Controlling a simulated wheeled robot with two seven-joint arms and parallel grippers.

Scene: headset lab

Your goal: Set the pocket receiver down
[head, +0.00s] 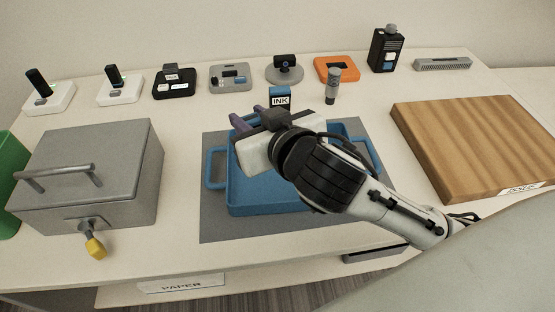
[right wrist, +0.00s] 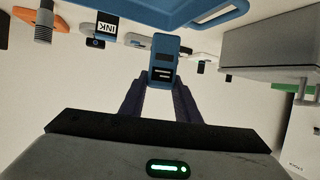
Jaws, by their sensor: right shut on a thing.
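The pocket receiver, a small blue block with dark slots on its face (right wrist: 163,62), is between my right gripper's fingers in the right wrist view. My right gripper (head: 247,115) is shut on it and is over the back part of the blue tray (head: 216,168) in the head view. There the receiver is hidden by the gripper or too small to make out. The tray lies on a grey mat (head: 220,228); its rim also shows at the top of the right wrist view (right wrist: 165,18). My left gripper is not in view.
A grey box with a handle (head: 95,180) stands left; a wooden board (head: 480,145) lies right. Small devices and holders, including an orange one (head: 322,72), line the back. Light table shows between them.

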